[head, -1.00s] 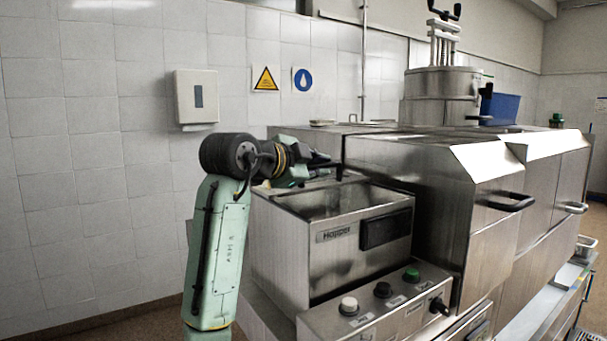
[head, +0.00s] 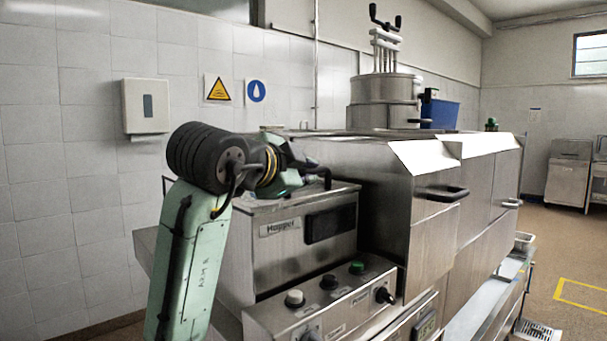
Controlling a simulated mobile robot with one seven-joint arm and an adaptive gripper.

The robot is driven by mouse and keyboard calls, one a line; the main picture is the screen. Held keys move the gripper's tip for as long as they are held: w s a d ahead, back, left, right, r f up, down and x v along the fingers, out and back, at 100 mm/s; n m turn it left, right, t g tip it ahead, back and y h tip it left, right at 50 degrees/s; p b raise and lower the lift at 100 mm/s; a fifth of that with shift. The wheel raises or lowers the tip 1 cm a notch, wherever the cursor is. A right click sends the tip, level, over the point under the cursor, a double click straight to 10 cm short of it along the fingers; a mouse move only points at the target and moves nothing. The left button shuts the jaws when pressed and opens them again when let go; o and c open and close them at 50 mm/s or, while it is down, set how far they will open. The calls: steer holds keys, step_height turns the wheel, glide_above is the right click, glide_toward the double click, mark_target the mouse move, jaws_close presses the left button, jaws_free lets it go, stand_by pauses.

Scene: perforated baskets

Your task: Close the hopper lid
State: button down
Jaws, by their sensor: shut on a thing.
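The hopper (head: 275,260) is a steel box labelled "Hopper" with a dark panel on its front. Its lid (head: 342,188) is a flat steel plate lying across the top, with its front edge at or very close to the rim; I cannot tell whether a thin gap remains. My gripper (head: 308,176) is over the lid, reaching in from the left, and is shut on the dark lid handle (head: 326,178). The fingertips are small and partly hidden by the wrist.
A control panel with knobs (head: 328,282) juts out below the hopper. A large steel machine (head: 385,190) with a bar handle (head: 440,193) stands close on the right. A tiled wall with a dispenser (head: 146,108) is behind. Open floor lies at far right.

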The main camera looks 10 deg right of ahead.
steer(key=c, duration=1.7)
jaws_free()
steer(key=shift+s+d, duration=0.2)
steer(key=shift+o, duration=0.2)
steer(key=shift+a, duration=0.1)
steer(key=v, duration=1.2)
